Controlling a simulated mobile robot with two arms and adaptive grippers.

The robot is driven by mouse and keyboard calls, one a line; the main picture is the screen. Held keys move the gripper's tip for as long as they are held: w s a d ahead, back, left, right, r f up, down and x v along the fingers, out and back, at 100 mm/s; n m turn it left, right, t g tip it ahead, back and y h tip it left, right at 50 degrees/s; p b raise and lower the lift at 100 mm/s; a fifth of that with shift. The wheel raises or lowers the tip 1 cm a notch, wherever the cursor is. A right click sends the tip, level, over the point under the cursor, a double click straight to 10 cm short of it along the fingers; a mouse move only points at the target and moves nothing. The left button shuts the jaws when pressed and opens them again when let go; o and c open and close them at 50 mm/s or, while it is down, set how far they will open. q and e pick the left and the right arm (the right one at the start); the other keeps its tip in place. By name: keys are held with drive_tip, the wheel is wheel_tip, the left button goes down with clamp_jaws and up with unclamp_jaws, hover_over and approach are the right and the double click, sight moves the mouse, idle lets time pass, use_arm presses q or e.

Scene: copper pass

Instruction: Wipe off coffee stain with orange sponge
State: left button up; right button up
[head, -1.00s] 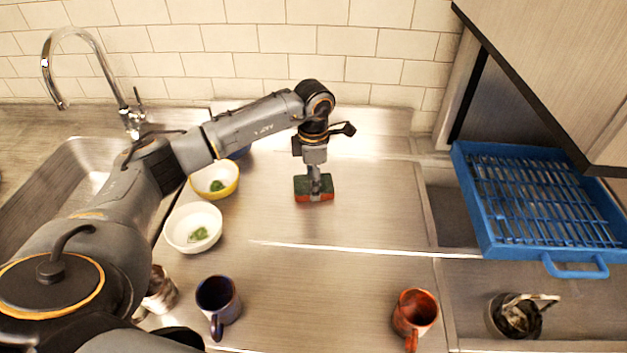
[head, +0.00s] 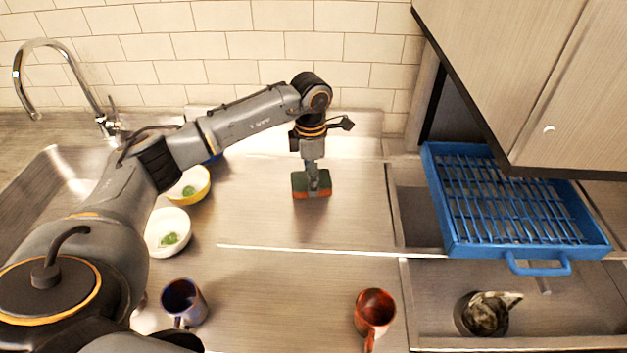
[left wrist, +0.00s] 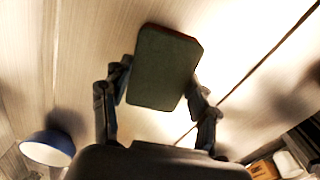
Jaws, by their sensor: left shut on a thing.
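My right gripper is not in view.
A yellow bowl (head: 200,181) and a white bowl (head: 158,240) stand left of the sponge. A blue mug (head: 184,302) and a red mug (head: 374,307) stand at the front. A blue rack (head: 440,190) is at right, below a cabinet (head: 560,90).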

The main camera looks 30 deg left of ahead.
use_arm(q)
drive_tip(key=shift+s+a+r+p, duration=0.15)
drive_tip(key=shift+r+p, duration=0.3)
drive_tip(key=shift+r, duration=0.6)
drive_tip(key=shift+r+p, duration=0.85)
drive_tip(key=shift+r, duration=0.65)
